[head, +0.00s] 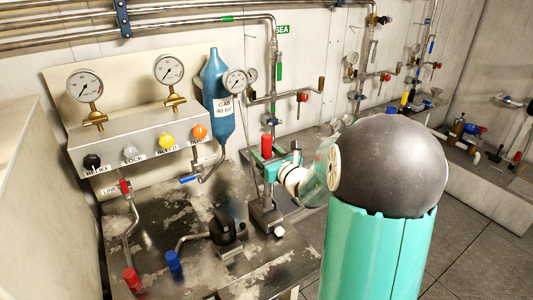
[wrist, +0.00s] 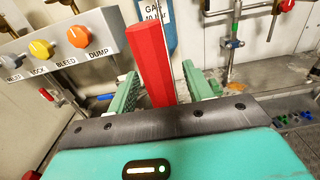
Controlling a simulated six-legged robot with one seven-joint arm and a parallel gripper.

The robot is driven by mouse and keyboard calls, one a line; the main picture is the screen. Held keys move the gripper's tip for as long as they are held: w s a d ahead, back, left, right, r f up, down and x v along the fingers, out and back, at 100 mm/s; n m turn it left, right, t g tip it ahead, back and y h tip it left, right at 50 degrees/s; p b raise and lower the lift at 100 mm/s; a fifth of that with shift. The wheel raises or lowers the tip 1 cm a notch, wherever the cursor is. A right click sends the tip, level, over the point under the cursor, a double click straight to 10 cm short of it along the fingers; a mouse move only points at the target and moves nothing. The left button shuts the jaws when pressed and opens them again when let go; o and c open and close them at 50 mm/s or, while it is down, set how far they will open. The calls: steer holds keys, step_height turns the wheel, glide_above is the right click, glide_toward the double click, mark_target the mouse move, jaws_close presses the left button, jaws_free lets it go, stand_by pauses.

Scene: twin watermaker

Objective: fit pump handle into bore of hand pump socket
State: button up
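The pump handle shows a red grip (head: 267,145), upright in the head view. In the wrist view the red grip (wrist: 150,65) stands between the two green fingers of my gripper (wrist: 162,85), which are part-way closed around it. In the head view my gripper (head: 275,168) is just below the red top. The fingers and palm hide the handle's lower part. A grey upright block (head: 267,215), which looks like the hand pump socket, stands on the bench directly below the gripper. Its bore is not visible, and I cannot tell whether the handle's lower end is in it.
A black knob (head: 222,230) is left of the block. Red (head: 132,280) and blue (head: 174,262) handles stand on the bench front. Behind are a panel of coloured knobs (head: 150,140), gauges, a blue gas bottle (head: 217,95) and wall pipes. Bare bench lies between these fittings.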

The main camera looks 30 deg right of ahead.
steer(key=shift+s, duration=0.1)
steer(key=s, duration=1.3)
steer(key=shift+s+d, duration=0.2)
steer(key=shift+s, duration=0.15)
steer(key=shift+a, duration=0.1)
steer(key=s+a+n+g+y, duration=0.2)
steer(key=a+n+g+y, duration=0.2)
steer(key=a+n, duration=0.5)
steer(key=s+a+n+g+y, duration=0.2)
steer(key=a+n+g+y, duration=0.4)
steer(key=a, duration=0.6)
steer(key=s+a+f+n+g+h, duration=0.1)
steer(key=s+a+n+g+h, duration=0.3)
steer(key=s+n, duration=0.6)
steer(key=d+r+n+h, duration=0.1)
steer(key=n+h, duration=0.1)
steer(key=n, duration=0.1)
steer(key=d+r+n+t+h, duration=0.1)
steer(key=n+h, duration=0.1)
steer(key=n, duration=0.2)
steer(key=s+d+r+n+h, duration=0.1)
steer(key=n+h, duration=0.1)
steer(key=n, duration=0.1)
steer(key=shift+d+n+t+h, duration=0.1)
steer(key=shift+n+t+h, duration=0.2)
